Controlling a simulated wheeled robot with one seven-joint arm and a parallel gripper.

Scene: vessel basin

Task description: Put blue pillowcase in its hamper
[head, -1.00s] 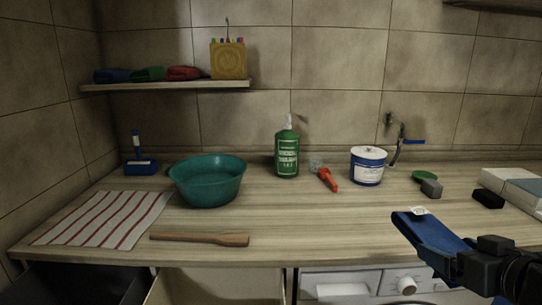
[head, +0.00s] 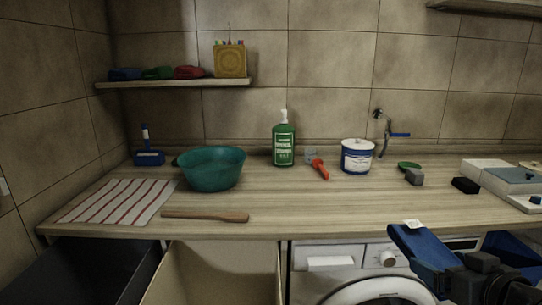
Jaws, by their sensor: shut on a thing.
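The blue pillowcase (head: 412,243) is a folded flat cloth with a small white tag at its top end. My gripper (head: 446,274) is at the lower right of the head view, shut on the pillowcase, which is held tilted in front of the counter's front edge. The fingertips are partly hidden by the cloth and the gripper body. Two open bins stand under the counter at the left: a dark one (head: 62,272) and a beige one (head: 190,275). Which one is the pillowcase's hamper I cannot tell. Another blue object (head: 515,248) shows partly behind my gripper.
A white washing machine (head: 325,263) stands under the counter, right of the bins. The counter (head: 330,212) holds a teal basin (head: 212,172), striped cloth (head: 120,201), wooden paddle (head: 205,216), green bottle (head: 284,145) and white-blue tub (head: 357,157). Its front middle is clear.

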